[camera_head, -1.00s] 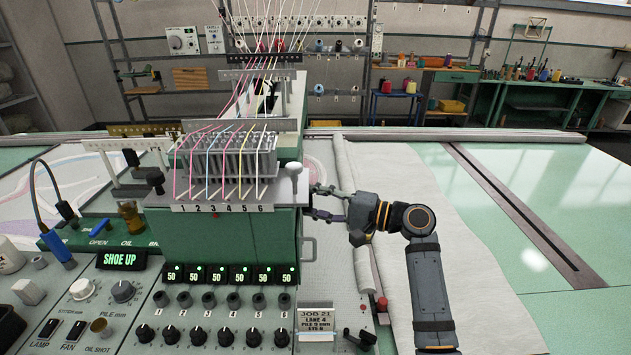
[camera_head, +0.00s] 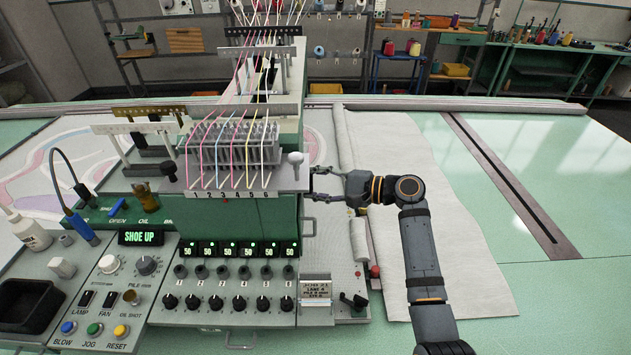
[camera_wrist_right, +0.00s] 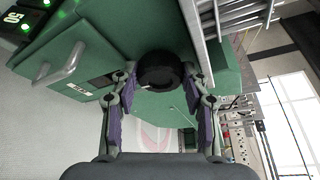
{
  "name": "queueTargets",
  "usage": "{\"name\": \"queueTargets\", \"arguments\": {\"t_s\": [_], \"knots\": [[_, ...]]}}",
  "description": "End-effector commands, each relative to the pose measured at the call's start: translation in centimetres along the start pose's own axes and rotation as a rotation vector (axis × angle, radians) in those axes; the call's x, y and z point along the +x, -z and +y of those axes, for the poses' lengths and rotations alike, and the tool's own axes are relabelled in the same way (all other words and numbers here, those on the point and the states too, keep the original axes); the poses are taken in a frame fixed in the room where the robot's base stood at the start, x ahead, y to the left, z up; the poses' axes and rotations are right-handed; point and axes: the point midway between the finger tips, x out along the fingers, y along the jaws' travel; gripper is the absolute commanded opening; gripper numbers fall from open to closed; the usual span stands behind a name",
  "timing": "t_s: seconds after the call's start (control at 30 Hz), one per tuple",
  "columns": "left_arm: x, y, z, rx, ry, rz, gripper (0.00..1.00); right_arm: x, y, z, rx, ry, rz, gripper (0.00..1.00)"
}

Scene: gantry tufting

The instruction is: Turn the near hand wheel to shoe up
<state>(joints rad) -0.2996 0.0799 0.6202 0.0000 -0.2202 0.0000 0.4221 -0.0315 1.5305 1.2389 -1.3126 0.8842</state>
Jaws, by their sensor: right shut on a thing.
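The green tufting head (camera_head: 245,222) stands in the middle of the head view, with a lit display (camera_head: 141,237) reading SHOE UP. My right gripper (camera_head: 322,184) reaches in from the right against the head's right side. In the right wrist view a round black hand wheel (camera_wrist_right: 160,72) sits on the green housing, between the two fingers of my right gripper (camera_wrist_right: 158,88), which is shut on it. In the head view the wheel is hidden or too small to make out. My left gripper is not in view.
A metal handle (camera_wrist_right: 64,64) juts from the green housing close to the gripper. Below are a row of knobs and a job card (camera_head: 316,290). White cloth (camera_head: 390,145) covers the table to the right.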

Motion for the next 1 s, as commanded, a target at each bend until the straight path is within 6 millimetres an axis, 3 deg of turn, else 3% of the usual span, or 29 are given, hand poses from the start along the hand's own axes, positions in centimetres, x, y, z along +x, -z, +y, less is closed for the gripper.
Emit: {"name": "queueTargets", "arguments": {"t_s": [0.17, 0.2, 0.37, 0.77, 1.0], "knots": [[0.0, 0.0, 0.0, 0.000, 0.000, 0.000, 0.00, 0.0, 0.0, 0.1, 0.004, -0.001, 0.000, 0.14], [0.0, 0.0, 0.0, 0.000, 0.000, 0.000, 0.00, 0.0, 0.0, 0.1, 0.004, -0.001, 0.000, 0.47], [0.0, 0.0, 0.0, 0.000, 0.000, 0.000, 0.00, 0.0, 0.0, 0.1, 0.002, -0.001, 0.000, 0.69], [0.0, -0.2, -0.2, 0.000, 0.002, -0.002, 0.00, -0.4, 0.0, 0.0, -0.001, 0.000, 0.001, 0.69], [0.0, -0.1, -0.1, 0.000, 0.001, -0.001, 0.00, -4.3, 0.2, 0.1, -0.001, -0.003, 0.004, 0.69]]}}
